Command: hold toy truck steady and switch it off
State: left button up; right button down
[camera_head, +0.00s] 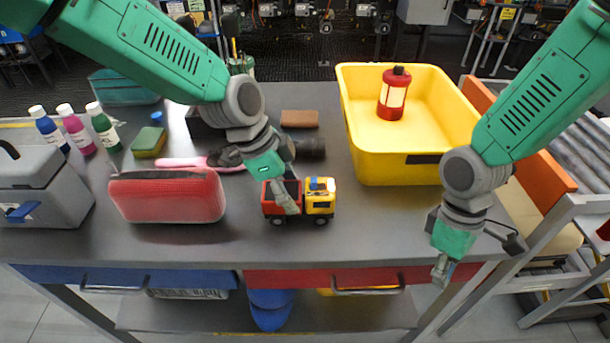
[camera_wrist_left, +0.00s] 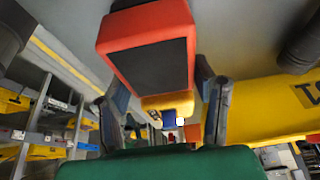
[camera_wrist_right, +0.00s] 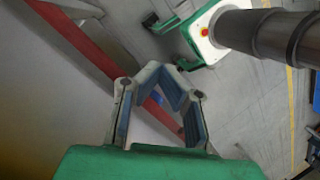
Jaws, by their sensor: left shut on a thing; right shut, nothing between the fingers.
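The toy truck (camera_head: 319,203) stands upright on the grey table near its front edge, with a red bed and a yellow cab at the right. Small blue and red parts show on the cab roof; I cannot tell which is the switch. My left gripper (camera_head: 287,203) reaches down from above and is shut on the truck around its bed. In the left wrist view the truck's red bed with a dark inside (camera_wrist_left: 148,62) lies between the fingers. My right gripper (camera_head: 442,272) is shut and empty, right of the truck, off the table's front edge. Its fingertips meet in the right wrist view (camera_wrist_right: 155,72).
A red case (camera_head: 168,196) lies left of the truck. A dark cylinder (camera_head: 311,147) and brown block (camera_head: 299,119) lie behind the truck. The table right of the truck is clear.

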jog(key=w+r+n, duration=0.1)
jog(key=r, duration=0.1)
jog(key=w+a+r, duration=0.1)
jog(key=w+r, duration=0.1)
jog(key=w+r+n, duration=0.1)
jog(key=w+r, duration=0.1)
jog(key=shift+w+a+r+n, duration=0.25)
jog(key=shift+a+r+n, duration=0.05)
jog(key=shift+a+r, duration=0.1)
pick_arm(q)
jog(key=shift+a, duration=0.2)
jog(key=shift+d, duration=0.1)
pick_arm(e)
jog(key=w+a+r+n+t+y, duration=0.1)
jog(key=w+a+r+n+y, duration=0.1)
jog(key=w+a+r, duration=0.3)
jog(key=w+a+r+n+t+y, duration=0.1)
jog(key=w+a+r+n, duration=0.3)
jog(key=a, duration=0.9)
notch_tip(320, 180, up, 3)
jog(key=shift+w+a+r+n+t+y, duration=0.1)
jog(key=shift+w+a+n+t+y, duration=0.35)
jog(key=shift+t, duration=0.25)
jog(key=shift+d, duration=0.15)
pick_arm(q)
jog(key=shift+d, duration=0.1)
